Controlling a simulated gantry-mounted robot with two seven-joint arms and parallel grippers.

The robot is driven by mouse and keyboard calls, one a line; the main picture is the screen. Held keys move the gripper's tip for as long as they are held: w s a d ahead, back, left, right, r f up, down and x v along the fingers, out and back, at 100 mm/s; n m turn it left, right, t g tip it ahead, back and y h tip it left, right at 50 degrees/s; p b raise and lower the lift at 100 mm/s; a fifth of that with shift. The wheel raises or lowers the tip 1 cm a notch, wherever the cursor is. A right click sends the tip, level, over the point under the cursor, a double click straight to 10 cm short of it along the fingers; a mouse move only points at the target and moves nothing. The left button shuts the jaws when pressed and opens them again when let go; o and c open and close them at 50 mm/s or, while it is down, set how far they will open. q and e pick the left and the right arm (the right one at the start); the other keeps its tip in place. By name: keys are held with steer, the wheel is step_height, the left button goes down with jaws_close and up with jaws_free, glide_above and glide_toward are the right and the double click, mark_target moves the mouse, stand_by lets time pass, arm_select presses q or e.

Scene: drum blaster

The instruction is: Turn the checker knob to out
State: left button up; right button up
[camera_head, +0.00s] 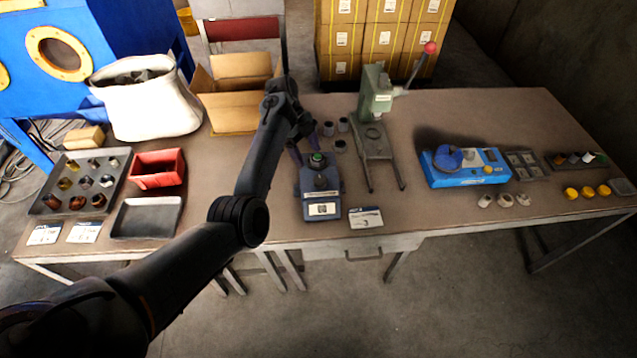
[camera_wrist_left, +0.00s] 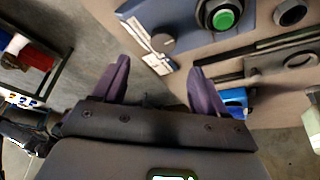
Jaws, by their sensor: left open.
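A blue-grey box that looks like the checker (camera_head: 318,188) stands at the middle of the table, with a green button (camera_head: 317,158) on top and a white label on its front. In the left wrist view the box (camera_wrist_left: 190,22) is at the top, with the green button (camera_wrist_left: 226,18) and a round dark knob (camera_wrist_left: 162,42). Which way the knob points is too small to tell. My left gripper (camera_wrist_left: 158,72) is open and empty, its two purple fingers apart and pointing toward the knob side of the box. In the head view its fingers show behind the box. My right gripper is not in view.
A green lever press (camera_head: 374,100) stands right of the box, with small grey cups between. A card (camera_head: 366,218) lies at the front. A bright blue fixture (camera_head: 465,170) is further right. A red bin (camera_head: 157,169), trays and a white sack (camera_head: 150,105) are at left.

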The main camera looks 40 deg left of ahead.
mark_target(320, 179)
arm_select(q)
steer(key=x, duration=0.3)
steer(key=b+x, duration=0.1)
steer(key=x, duration=0.6)
steer(key=shift+w+d, duration=0.1)
steer(key=shift+w, duration=0.15)
